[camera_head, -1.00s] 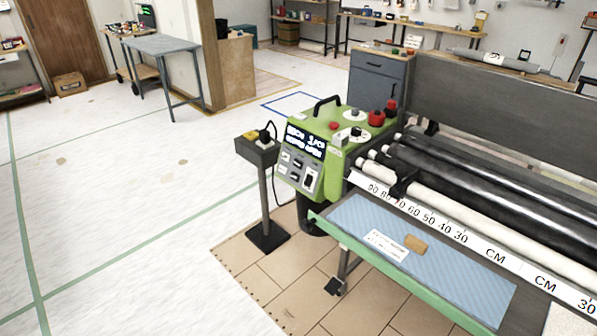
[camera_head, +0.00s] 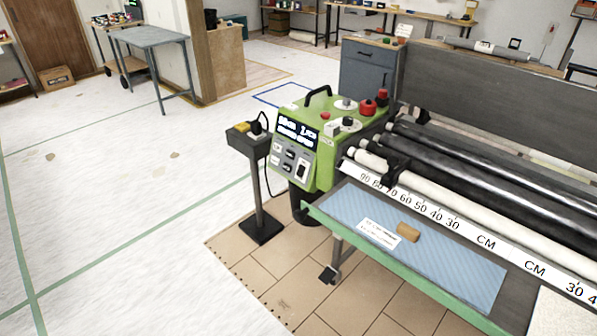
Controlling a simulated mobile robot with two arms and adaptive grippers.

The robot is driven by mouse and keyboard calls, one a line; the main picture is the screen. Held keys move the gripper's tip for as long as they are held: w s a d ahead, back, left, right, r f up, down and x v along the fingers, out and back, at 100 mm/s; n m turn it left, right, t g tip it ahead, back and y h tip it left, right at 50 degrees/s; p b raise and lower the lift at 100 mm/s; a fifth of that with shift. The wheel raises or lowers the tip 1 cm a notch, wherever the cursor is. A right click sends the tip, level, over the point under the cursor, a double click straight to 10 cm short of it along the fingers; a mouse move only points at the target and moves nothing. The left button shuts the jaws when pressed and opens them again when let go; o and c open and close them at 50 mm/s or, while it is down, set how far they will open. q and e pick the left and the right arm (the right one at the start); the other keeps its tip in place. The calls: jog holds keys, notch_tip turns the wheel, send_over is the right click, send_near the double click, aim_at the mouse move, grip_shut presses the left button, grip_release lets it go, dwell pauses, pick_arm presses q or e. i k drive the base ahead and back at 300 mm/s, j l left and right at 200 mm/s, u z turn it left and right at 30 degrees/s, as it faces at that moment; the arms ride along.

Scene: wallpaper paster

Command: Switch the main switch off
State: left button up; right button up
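The wallpaper paster's green control box (camera_head: 326,150) stands at the left end of the machine, with a lit display (camera_head: 298,130) and several small switches on its front panel. A black rocker switch (camera_head: 302,169) sits at the panel's lower right; it may be the main switch, but its label and position are too small to read. A red knob (camera_head: 367,107) and round dials are on the box's top. Neither of my grippers is in view.
A post with a socket box (camera_head: 249,138) and black plug stands left of the machine. The paster's tray (camera_head: 470,272) holds a blue mat and a small tan block (camera_head: 408,232). A grey table (camera_head: 150,37) stands at the back left. The white floor at left is clear.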

aim_at(301, 169)
jog(key=i+j, duration=0.2)
jog(key=i+j+z, duration=0.1)
jog(key=i+j, duration=0.15)
jog(key=j, duration=0.2)
jog(key=i+j+z, duration=0.1)
jog(key=j, duration=0.25)
jog(key=i+j, duration=0.3)
jog(key=i+j+z, duration=0.1)
jog(key=j, duration=0.3)
jog(key=i+j, duration=0.25)
jog(key=i+j+z, duration=0.1)
jog(key=j, duration=0.4)
jog(key=i+j, duration=0.25)
jog(key=j+z, duration=0.05)
jog(key=j, duration=0.05)
